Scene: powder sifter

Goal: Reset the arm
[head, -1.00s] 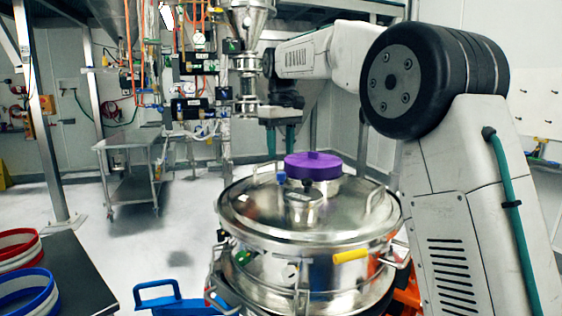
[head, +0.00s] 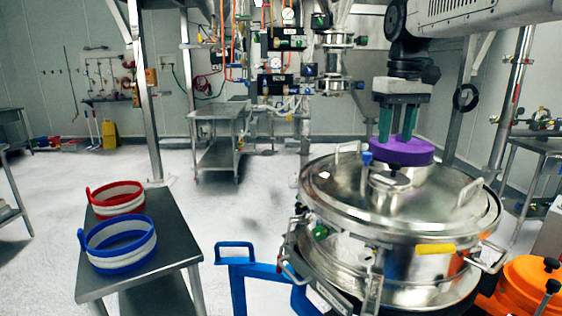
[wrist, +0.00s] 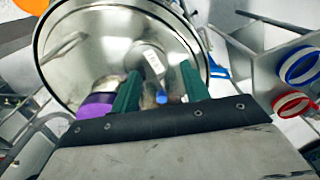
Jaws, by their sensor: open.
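My gripper (head: 397,136) points down with its two green fingers apart and nothing between them. In the head view its fingertips show at the back left edge of the purple cap (head: 404,153) on the steel sifter (head: 335,190). I cannot tell whether they touch it. In the wrist view the open fingers (wrist: 160,90) hang over the sifter's shiny lid (wrist: 95,45), with the purple cap (wrist: 95,105) partly hidden beside the left finger. My arm reaches in from the upper right of the head view.
A red-rimmed ring (head: 117,200) and a blue-rimmed ring (head: 118,243) stand on a dark side table (head: 165,240) at the left. A blue handled frame (head: 240,272) is beside the sifter. Pipes and valves hang behind. The floor at centre left is clear.

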